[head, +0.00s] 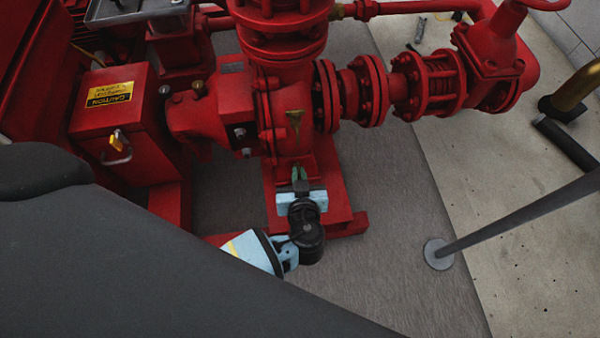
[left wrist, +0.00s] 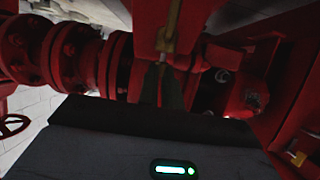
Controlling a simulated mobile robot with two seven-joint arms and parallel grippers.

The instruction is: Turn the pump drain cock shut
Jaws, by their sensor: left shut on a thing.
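The red pump casing (head: 285,125) stands in the middle of the head view on a red base (head: 345,205). My left gripper (head: 299,172) is low at the front of the casing, its fingers pointing in under it. In the left wrist view its dark fingertips (left wrist: 165,72) close at the lower end of a dull brass part (left wrist: 167,38), which looks like the drain cock. The gripper is shut on it. The cock's handle angle cannot be made out; in the head view the cock is hidden behind the gripper. My right gripper is not in view.
A red box with a yellow caution label (head: 109,95) is left of the pump. Flanged red piping (head: 400,85) runs right. A grey post with a round foot (head: 438,254) stands at right. The grey floor (head: 385,270) between is clear.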

